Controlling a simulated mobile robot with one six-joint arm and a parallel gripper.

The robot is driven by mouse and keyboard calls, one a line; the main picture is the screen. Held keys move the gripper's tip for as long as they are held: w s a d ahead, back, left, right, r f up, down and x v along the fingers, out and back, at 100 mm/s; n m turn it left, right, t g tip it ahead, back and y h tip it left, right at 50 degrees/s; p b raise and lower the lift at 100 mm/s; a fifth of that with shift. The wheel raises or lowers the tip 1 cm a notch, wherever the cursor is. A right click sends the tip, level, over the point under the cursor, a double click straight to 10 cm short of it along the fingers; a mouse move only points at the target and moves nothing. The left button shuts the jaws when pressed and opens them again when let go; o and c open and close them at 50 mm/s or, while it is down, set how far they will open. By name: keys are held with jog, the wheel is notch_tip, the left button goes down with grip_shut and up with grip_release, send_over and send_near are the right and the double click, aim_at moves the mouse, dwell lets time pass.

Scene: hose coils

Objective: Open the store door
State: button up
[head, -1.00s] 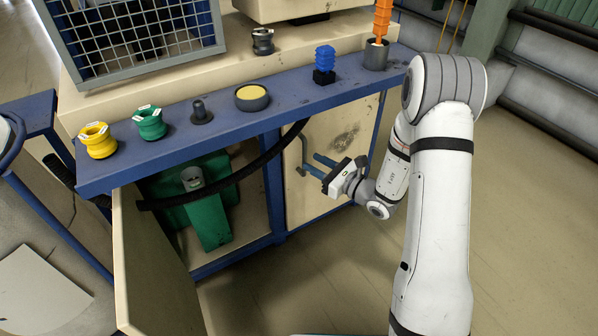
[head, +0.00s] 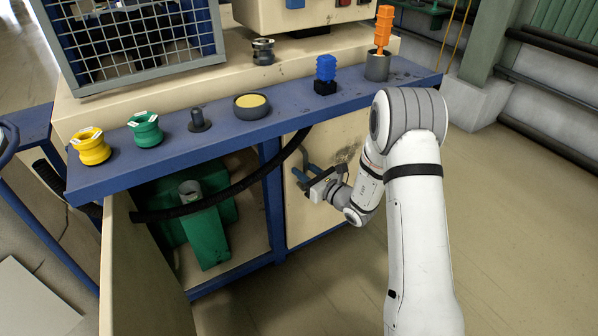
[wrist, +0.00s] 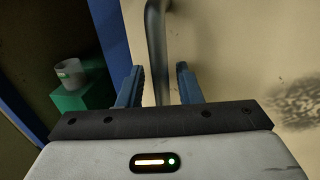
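The closed cream cabinet door (head: 335,140), which I take as the store door, is under the right part of the blue bench. Its grey bar handle (wrist: 155,45) runs upright near the door's left edge; in the head view it is partly hidden behind my gripper. My gripper (wrist: 159,84) is at the handle with its two blue fingers apart. In the wrist view the bar passes between the fingers, with a gap visible on both sides. The gripper also shows in the head view (head: 306,178), against the door front. The door looks flush with the cabinet.
Another cream door (head: 135,270) stands swung open at the left. Inside that bay is a green object (head: 208,235) with a grey cup (head: 190,190). A black hose (head: 240,187) hangs across the opening. Yellow and green spools line the bench (head: 225,135). Floor at right is clear.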

grip_shut()
dwell(0.3)
